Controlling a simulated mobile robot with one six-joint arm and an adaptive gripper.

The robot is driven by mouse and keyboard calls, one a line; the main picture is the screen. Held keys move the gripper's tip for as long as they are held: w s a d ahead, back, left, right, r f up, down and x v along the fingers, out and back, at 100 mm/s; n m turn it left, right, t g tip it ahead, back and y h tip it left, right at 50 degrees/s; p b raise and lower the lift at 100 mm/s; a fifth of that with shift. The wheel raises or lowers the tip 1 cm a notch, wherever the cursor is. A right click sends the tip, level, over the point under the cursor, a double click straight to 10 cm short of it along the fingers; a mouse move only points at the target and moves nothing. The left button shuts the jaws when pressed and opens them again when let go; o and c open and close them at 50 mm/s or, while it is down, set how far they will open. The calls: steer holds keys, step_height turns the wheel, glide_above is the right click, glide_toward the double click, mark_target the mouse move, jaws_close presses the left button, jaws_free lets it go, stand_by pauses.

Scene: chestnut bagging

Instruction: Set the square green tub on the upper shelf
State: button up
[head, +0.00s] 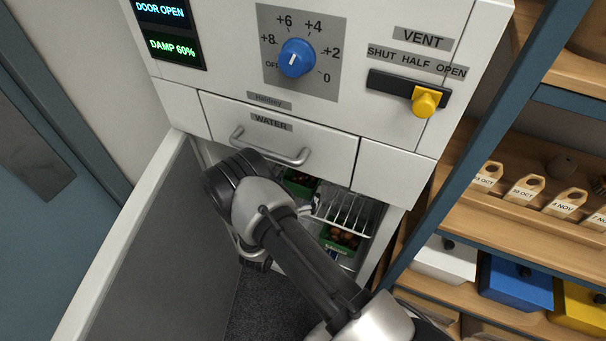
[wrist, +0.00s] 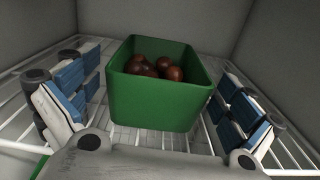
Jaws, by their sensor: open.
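The square green tub (wrist: 150,106) holds several brown chestnuts and stands upright on a white wire shelf (wrist: 30,110) in the wrist view. My gripper (wrist: 160,90) is open, with one blue-padded finger on each side of the tub and a visible gap on both sides. There a green tub (head: 298,178) shows partly on the upper wire shelf (head: 350,212) inside the cabinet, which seems to be the same one. Another green tub (head: 338,247) with chestnuts sits lower down.
The cabinet door (head: 150,255) stands open at the left. A water drawer (head: 275,140) is just above the opening.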

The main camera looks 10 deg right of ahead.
steer(key=p+v, duration=0.1)
steer(key=v, duration=0.7)
steer(key=shift+p, duration=0.3)
steer(key=shift+d, duration=0.1)
